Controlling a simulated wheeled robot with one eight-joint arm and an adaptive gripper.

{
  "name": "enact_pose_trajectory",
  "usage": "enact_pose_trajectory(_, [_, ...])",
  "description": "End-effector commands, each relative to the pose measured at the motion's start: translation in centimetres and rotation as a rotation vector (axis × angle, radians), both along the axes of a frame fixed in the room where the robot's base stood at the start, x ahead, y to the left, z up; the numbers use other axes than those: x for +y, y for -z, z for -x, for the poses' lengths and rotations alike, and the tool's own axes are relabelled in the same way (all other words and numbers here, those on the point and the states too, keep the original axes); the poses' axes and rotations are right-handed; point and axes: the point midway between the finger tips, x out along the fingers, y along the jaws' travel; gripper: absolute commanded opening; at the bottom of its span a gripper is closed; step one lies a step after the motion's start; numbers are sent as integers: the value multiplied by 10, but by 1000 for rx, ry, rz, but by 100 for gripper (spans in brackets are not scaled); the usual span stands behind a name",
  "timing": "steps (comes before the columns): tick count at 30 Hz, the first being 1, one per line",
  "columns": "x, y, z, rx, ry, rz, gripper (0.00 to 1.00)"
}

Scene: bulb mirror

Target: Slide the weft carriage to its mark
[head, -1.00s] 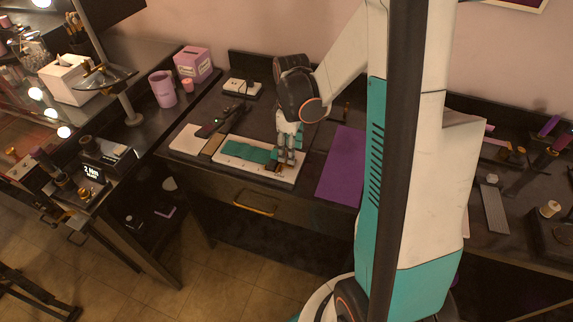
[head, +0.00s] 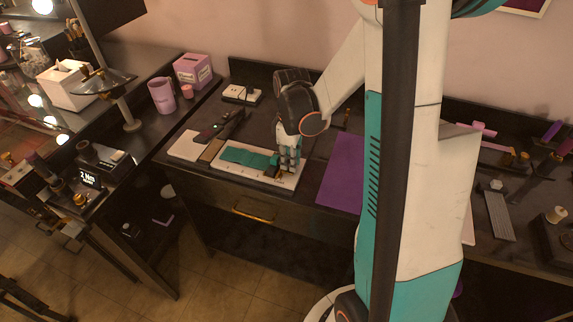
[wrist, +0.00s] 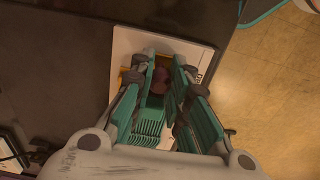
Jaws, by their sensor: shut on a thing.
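The white weaving board (head: 240,173) lies on the dark table with a teal woven strip (head: 245,155) along it. My gripper (head: 287,168) is low over the board's right end, past the end of the strip. In the wrist view my gripper (wrist: 163,70) has its teal fingers closed around a dark reddish knob (wrist: 161,82), which appears to be the carriage's grip. Orange-brass parts (wrist: 124,76) show beside the fingers. Teal comb-like teeth (wrist: 148,128) show below the knob. The fingers hide most of the carriage, and I cannot make out its mark.
A purple mat (head: 342,172) lies to the right of the board. A dark tool (head: 222,127) and a small white-topped box (head: 241,94) are behind it. A pink box (head: 193,70) and pink cup (head: 162,95) stand at the left. The table's front edge is close to the board.

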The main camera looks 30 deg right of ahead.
Motion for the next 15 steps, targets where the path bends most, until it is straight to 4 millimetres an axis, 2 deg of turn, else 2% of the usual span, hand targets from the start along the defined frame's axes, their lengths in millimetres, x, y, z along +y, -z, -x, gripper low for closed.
enact_pose_trajectory(15, [12, 0, -16, 0, -1, 0, 0])
